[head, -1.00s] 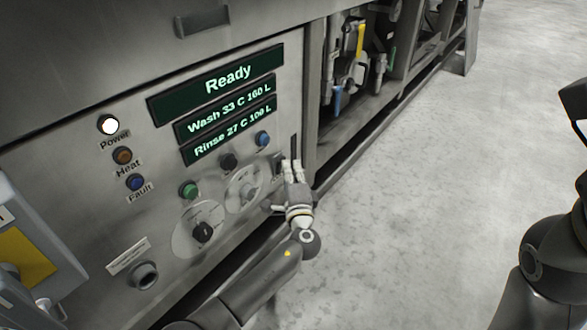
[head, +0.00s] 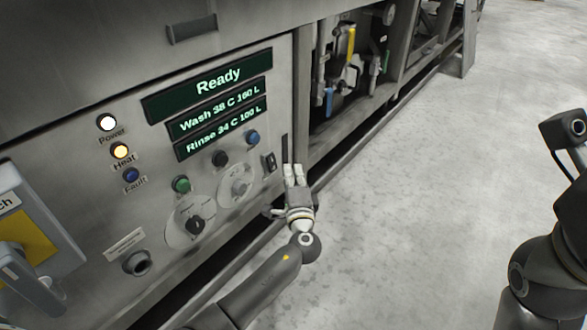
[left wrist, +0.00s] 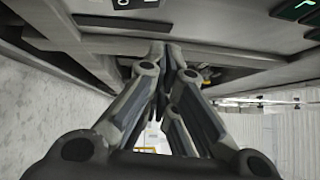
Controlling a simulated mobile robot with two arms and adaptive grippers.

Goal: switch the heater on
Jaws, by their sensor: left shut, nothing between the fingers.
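The control panel (head: 75,185) fills the left of the head view. A small black rocker switch (head: 270,162) sits on the panel's right side; a black switch (left wrist: 135,3) also shows at the top edge of the left wrist view. The Heat lamp (head: 121,151) glows amber, and the Power lamp (head: 107,122) glows white. The Fault lamp (head: 131,175) is dark blue. My left gripper (head: 293,170) is shut and empty, just right of the rocker switch and apart from it. Its fingers (left wrist: 168,62) meet in the left wrist view. My right gripper is out of view.
The display (head: 218,82) reads Ready, Wash 38 C 160 L, Rinse 34 C 100 L. Round dials (head: 195,224) and several buttons sit below it. An open bay with pipes (head: 345,65) lies to the right. The floor (head: 430,200) is clear.

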